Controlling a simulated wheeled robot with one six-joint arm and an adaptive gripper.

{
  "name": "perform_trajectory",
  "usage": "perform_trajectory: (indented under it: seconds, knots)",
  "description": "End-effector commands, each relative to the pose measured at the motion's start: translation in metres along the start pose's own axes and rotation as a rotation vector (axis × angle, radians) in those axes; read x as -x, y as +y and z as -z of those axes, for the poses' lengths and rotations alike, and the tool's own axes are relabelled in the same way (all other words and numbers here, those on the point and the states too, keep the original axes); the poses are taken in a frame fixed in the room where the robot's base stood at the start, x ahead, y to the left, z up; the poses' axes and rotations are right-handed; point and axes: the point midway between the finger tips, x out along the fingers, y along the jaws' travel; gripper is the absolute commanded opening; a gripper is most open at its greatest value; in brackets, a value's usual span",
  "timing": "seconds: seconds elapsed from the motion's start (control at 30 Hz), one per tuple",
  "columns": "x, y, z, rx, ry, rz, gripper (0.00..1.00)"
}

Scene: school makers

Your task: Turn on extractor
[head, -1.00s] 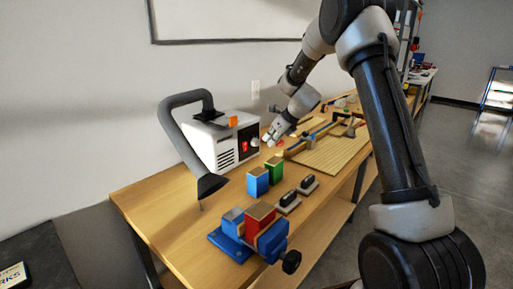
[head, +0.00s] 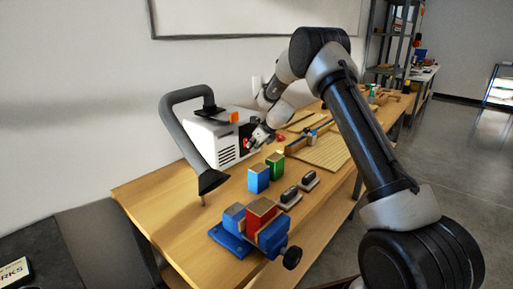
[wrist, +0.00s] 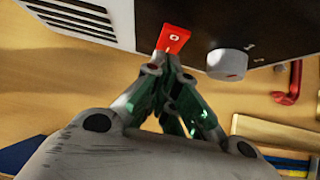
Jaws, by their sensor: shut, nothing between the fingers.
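The extractor (head: 212,139) is a white box with a black front edge, a vent grille and a thick grey hose arm. It stands on the wooden bench against the wall. In the wrist view its red rocker switch (wrist: 173,39) sits on the front panel beside a white round knob (wrist: 228,63). My gripper (wrist: 167,60) is shut and empty, with its fingertips at the lower end of the switch. I cannot tell for certain whether they touch it. In the head view my gripper (head: 251,144) is in front of the panel and hides most of the switch and knob.
A blue block (head: 258,178) and a green block (head: 275,165) stand on the bench in front of the extractor. A blue and red vise (head: 256,226) is at the near edge. The hose nozzle (head: 211,181) hangs low at left.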

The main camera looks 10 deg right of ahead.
Motion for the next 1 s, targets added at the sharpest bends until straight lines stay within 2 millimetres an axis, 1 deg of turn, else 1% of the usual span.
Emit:
perform_trajectory:
  seconds: [0.23,0.37,0.57,1.0]
  knots:
    - [0.0,0.0,0.0,0.0,0.0,0.0,0.0]
    - [-0.007,0.0,-0.003,0.001,0.0,0.0,0.0]
    - [-0.006,0.0,-0.003,0.0,0.0,0.0,0.0]
    - [0.007,0.0,-0.014,0.001,-0.003,0.002,0.0]
